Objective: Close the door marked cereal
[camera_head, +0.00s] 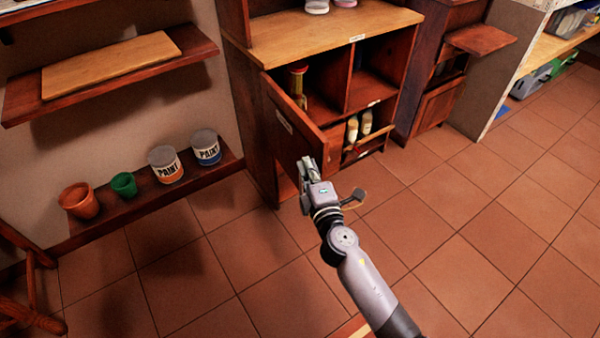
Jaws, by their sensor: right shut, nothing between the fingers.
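A wooden cabinet door (300,135) stands swung open from the low cabinet (337,31). A small pale label (284,120) is on its outer face; its writing is too small to read. My right gripper (307,165) is shut and empty at the door's lower free corner. It overlaps the door in the picture; I cannot tell whether it touches. The cabinet's open compartments hold a bottle-like item (298,80) and two pale bottles (358,128). My left gripper is not in view.
A low shelf at the left holds two paint cans (167,165), a green pot (124,185) and a terracotta pot (79,201). A board (110,65) lies on the shelf above. A wooden stool-like frame (30,270) stands lower left. The tiled floor (460,240) is clear at the right.

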